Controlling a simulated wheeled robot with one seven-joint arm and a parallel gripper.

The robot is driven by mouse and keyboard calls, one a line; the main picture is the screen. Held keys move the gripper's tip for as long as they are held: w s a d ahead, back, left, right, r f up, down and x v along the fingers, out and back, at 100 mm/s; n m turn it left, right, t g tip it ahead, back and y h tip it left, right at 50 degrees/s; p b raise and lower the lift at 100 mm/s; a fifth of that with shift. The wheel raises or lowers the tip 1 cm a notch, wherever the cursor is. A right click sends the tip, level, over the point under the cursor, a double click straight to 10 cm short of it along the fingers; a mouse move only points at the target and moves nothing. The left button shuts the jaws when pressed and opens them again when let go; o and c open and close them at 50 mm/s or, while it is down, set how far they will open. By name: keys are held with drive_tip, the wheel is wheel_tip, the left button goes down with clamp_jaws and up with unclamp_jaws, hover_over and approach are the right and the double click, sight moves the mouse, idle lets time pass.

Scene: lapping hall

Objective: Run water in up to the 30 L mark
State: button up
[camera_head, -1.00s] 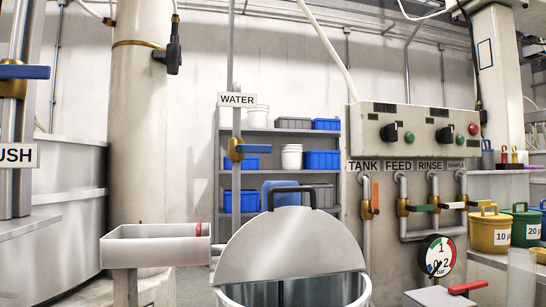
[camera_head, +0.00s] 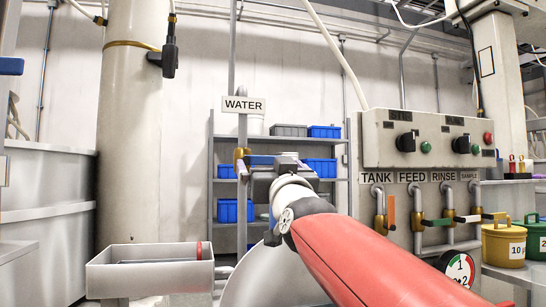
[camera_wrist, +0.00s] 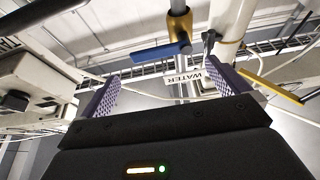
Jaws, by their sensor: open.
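The water valve (camera_head: 241,162) is a brass body on an upright pipe under a WATER sign (camera_head: 243,105). Its blue lever (camera_wrist: 153,53) lies across the pipe in the wrist view. My gripper (camera_wrist: 168,88) is open, with nothing between its ridged fingers; the lever is just beyond the fingertips. In the head view my gripper (camera_head: 262,180) is close by the valve and partly covers it. The vessel's grey lid (camera_head: 254,287) shows low in the head view, mostly behind my red arm. The vessel's inside, any water level and the 30 L mark are hidden.
A white trough (camera_head: 150,279) stands at lower left, beside a thick column (camera_head: 130,130). At right are the TANK valve with its orange lever (camera_head: 390,210), other valves, a control box (camera_head: 425,140) and a pressure gauge (camera_head: 459,267). Shelves (camera_head: 280,137) stand behind.

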sight(264, 160)
drive_tip(key=p+x, duration=0.2)
drive_tip(key=x, duration=0.5)
drive_tip(key=shift+w+r+p, duration=0.2)
drive_tip(key=shift+p, duration=0.2)
